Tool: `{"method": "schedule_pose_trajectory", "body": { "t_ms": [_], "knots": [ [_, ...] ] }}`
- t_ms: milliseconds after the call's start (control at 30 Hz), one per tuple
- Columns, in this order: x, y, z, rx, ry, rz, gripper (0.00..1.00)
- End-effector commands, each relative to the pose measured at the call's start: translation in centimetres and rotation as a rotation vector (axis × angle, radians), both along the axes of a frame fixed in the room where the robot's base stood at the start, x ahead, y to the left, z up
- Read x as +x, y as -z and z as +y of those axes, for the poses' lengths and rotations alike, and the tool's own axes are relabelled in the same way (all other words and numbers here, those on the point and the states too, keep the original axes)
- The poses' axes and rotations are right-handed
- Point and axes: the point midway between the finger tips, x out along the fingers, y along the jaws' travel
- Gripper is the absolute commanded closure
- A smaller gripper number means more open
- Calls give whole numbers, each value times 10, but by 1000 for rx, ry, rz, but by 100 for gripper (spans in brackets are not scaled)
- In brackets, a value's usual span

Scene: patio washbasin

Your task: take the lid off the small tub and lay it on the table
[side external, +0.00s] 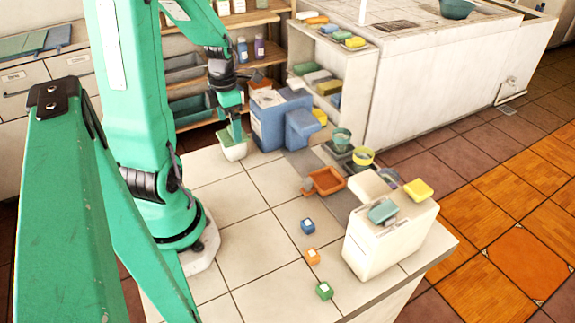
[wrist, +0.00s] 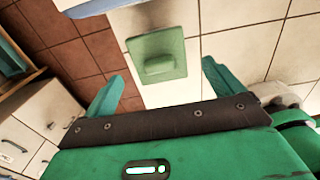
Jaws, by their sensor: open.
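The small tub (side external: 233,154) is white and stands at the table's back edge, left of a blue box. My gripper (side external: 234,133) is just above it and hides part of its top. In the wrist view, the green lid (wrist: 159,66) with a raised grip in its middle lies ahead of my open gripper (wrist: 160,88). The lid is between the lines of the two fingers, with nothing held. I cannot tell from these views whether a fingertip touches the lid.
The blue box (side external: 272,122) stands close to the tub's right. An orange tray (side external: 326,181) and a white box (side external: 385,238) are further right. Small blue (side external: 307,226), orange (side external: 312,256) and green (side external: 324,290) cubes lie in front. The tiled table's middle is clear.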

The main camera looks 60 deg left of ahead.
Motion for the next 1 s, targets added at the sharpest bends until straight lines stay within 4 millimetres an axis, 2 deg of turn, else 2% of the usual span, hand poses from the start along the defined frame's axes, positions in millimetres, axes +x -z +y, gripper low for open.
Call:
{"method": "schedule_pose_trajectory", "body": {
  "t_ms": [100,300,800,833,1000],
  "knots": [
    [0,13,-1,-2,0,2,7],
    [0,24,0,0,0,0,7],
    [0,25,0,1,1,-1,7],
    [0,25,0,1,1,-1,9],
    [0,25,0,1,1,-1,43]
  ]
}}
